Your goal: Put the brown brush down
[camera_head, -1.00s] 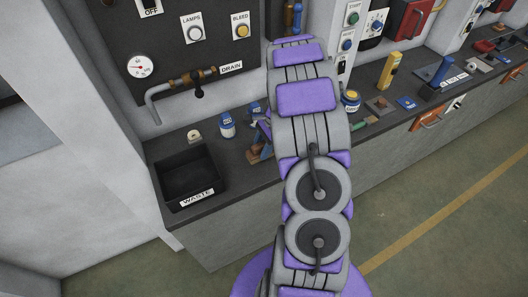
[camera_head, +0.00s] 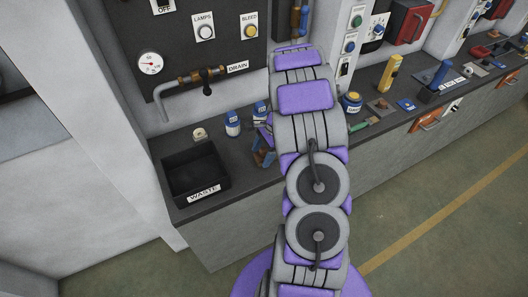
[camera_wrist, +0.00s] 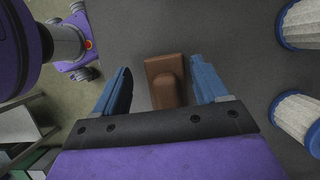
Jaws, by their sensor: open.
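The brown brush (camera_wrist: 166,82) shows in the wrist view on the dark counter surface, between the blue fingers of my gripper (camera_wrist: 161,72). The fingers are spread, with a gap visible on both sides of the brush. In the head view my gripper (camera_head: 263,157) is low over the counter, right of the waste bin. The brush is small there and largely covered by my fingers. Whether its underside fully touches the counter is hard to tell.
A small pale roll (camera_head: 199,134) sits behind the bin. A drain pipe (camera_head: 185,86) hangs above.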

